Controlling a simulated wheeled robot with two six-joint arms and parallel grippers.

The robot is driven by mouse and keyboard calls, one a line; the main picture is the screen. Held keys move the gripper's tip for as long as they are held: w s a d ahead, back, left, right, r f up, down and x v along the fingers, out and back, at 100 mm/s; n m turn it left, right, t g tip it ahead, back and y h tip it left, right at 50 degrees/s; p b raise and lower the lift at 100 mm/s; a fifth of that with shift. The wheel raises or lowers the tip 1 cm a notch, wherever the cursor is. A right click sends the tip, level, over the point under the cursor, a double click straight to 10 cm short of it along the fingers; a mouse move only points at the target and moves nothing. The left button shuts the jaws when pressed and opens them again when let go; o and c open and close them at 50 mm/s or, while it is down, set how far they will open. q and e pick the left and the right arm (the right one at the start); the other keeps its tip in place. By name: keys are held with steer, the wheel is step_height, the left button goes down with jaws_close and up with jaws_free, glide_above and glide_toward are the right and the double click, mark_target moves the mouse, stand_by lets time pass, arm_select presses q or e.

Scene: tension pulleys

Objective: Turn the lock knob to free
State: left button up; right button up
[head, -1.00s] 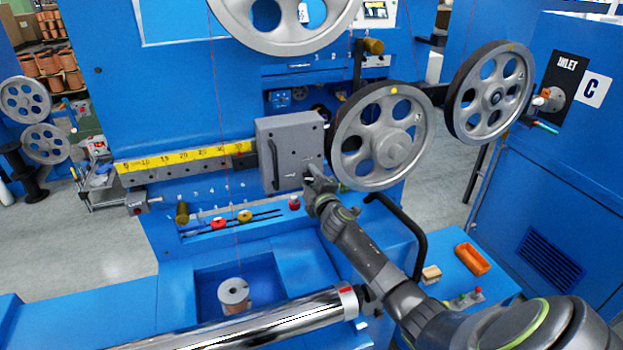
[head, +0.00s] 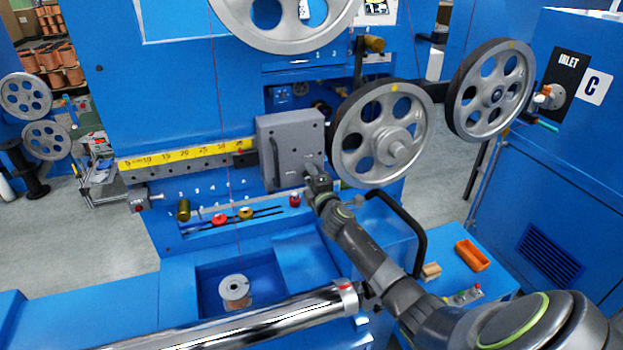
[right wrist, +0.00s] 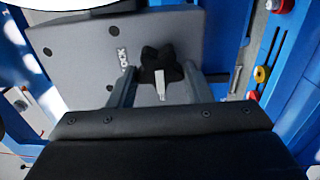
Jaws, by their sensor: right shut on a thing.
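The lock knob (right wrist: 160,64) is a black star-shaped knob with a pale pointer, on the face of a grey plate. In the right wrist view its pointer points down the picture, and partly visible LOCK lettering lies to its left. The plate is the front of the grey carriage (head: 288,142), which has a black handle at its left. My right gripper (head: 312,168) is at the carriage's lower right corner. In the right wrist view my right gripper (right wrist: 158,86) has a finger on each side of the knob and is shut on it. My left gripper is not in view.
A large spoked pulley (head: 378,134) stands close to the right of the carriage. A yellow scale (head: 185,157) runs to its left. Red and yellow knobs (head: 232,216) sit below. A chrome roller (head: 265,318) crosses the front. An orange tray (head: 472,256) lies at the right.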

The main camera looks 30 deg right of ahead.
steer(key=shift+f, duration=0.1)
steer(key=o, duration=1)
steer(key=shift+s, duration=0.1)
steer(key=v, duration=1.7)
steer(key=shift+a+b, duration=0.15)
steer(key=shift+b, duration=0.2)
steer(key=shift+s, duration=0.15)
